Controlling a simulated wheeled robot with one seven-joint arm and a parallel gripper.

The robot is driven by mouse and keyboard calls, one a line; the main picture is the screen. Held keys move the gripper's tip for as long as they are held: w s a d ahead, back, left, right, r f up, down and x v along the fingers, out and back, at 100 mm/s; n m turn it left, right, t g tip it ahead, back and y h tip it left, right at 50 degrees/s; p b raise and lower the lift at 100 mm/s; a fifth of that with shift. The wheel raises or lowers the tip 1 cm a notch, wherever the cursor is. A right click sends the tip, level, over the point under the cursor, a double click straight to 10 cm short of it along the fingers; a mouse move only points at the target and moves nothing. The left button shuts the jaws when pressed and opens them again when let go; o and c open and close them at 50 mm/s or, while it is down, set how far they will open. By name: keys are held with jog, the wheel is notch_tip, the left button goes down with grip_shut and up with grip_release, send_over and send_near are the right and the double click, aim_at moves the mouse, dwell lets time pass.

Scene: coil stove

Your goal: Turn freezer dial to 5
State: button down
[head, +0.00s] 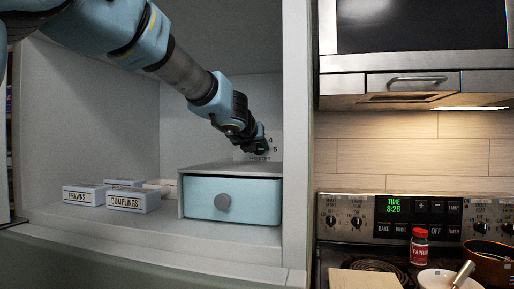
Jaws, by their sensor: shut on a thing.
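The freezer dial's marked plate (275,149) is on the back wall of the compartment, above the blue drawer. The numbers 4 and 5 show to the right of my gripper, and small lettering shows below it. My gripper (259,149) reaches in from the upper left and is shut on the dial knob against the wall. The gripper hides the knob, its pointer and the other numbers, so I cannot tell the dial's setting.
The blue drawer (238,197) with a round grey knob is shut, in a grey housing just below my gripper. Boxes labelled prawns (84,196) and dumplings (132,201) sit on the shelf at left, with others behind. The compartment's right wall (296,130) separates it from the stove (410,215).

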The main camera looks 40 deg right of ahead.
jog(key=c, duration=0.7)
grip_release()
jog(key=p+v, duration=0.1)
jog(key=v, duration=0.8)
jog(key=shift+s+a+r, duration=0.1)
jog(key=shift+a+r, duration=0.1)
jog(key=shift+r, duration=0.05)
jog(key=shift+s+a+r, duration=0.1)
jog(key=shift+s+a, duration=0.2)
jog(key=shift+a, duration=0.2)
